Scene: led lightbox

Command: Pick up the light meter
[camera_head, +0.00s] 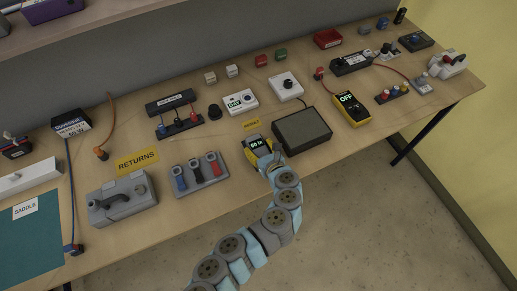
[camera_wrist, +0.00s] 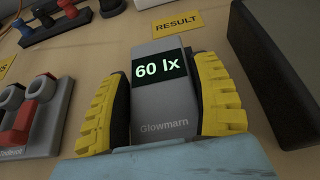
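The light meter (camera_wrist: 163,104) is a small grey device with a dark screen reading "60 lx" and the name "Glowmarn", seen large in the middle of the wrist view. It also shows in the camera_head view (camera_head: 256,143), near the table's front edge below the RESULT label. My gripper (camera_wrist: 162,105) has yellow ridged fingers, one along each side of the meter. Both fingers appear to touch its sides, so the gripper looks shut on it. The meter's lower end is hidden by my gripper. I cannot tell whether it is raised off the table.
A dark flat box (camera_head: 301,131) stands close to the right of the meter. A grey block with blue, dark and red pieces (camera_head: 200,174) is to the left. The yellow RESULT label (camera_head: 251,124) lies just behind. A yellow-edged meter reading OFF (camera_head: 350,108) is farther right.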

